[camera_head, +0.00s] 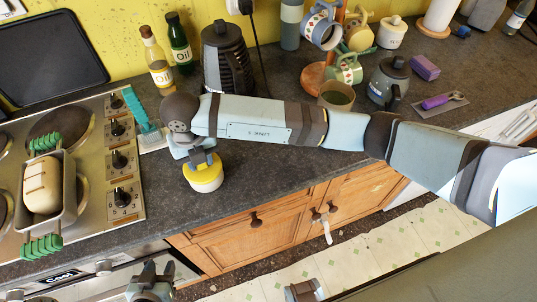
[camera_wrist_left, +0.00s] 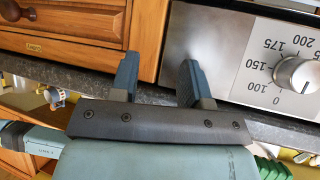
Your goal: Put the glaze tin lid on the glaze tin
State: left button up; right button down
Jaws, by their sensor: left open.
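A round yellow-and-white piece (camera_head: 203,179) is near the counter's front edge, right of the stove; it looks like the glaze tin or its lid, but I cannot tell which. My right gripper (camera_head: 200,160) points down at its top and partly hides it. Whether its fingers hold the piece is unclear. A separate tin and lid cannot be made out for sure. My left gripper (camera_head: 158,270) is low in front of the oven and cabinet. In the left wrist view its fingers (camera_wrist_left: 158,75) are apart with nothing between them.
A stove (camera_head: 75,170) with a loaf pan (camera_head: 70,205) is at the left. A teal brush (camera_head: 142,112) lies beside it. Oil bottles (camera_head: 158,62), a dark kettle (camera_head: 224,60) and a mug tree (camera_head: 315,78) stand behind my right arm. The counter right of the yellow-and-white piece is clear.

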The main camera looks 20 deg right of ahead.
jog(key=shift+f, duration=0.3)
jog(key=c, duration=0.7)
grip_release()
jog(key=shift+c, duration=0.2)
jog(key=shift+r, duration=0.2)
jog(key=shift+r+p, duration=2.05)
jog(key=shift+r, duration=1.8)
